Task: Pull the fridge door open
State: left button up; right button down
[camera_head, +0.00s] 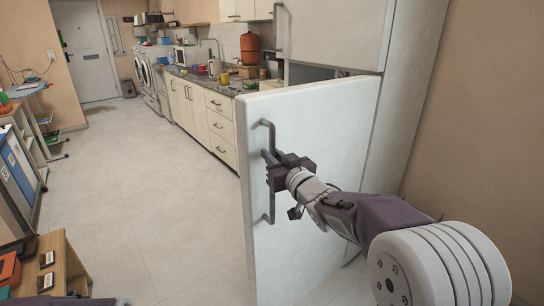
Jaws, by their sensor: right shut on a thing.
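The fridge (405,110) stands at the right against the beige wall. Its lower door (318,135) is swung open toward me and to the left, with a gap at its top edge showing a dark interior. A grey vertical bar handle (269,200) is on the door's left side. My right gripper (272,170) is shut on this handle around its middle; the fingers hide part of the bar. The upper door (330,30), with its own handle (279,30), appears shut. My left gripper is not in view.
A kitchen counter (215,85) with drawers, a sink and clutter runs behind the door. Washing machines (145,75) stand farther back. Shelves and a small table (60,250) line the left. The tiled floor (150,190) between is clear.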

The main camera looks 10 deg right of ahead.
jog(key=shift+r, duration=0.1)
jog(key=c, duration=1.4)
grip_release()
jog(key=shift+o, duration=0.2)
jog(key=p+v, duration=0.1)
jog(key=v, duration=0.8)
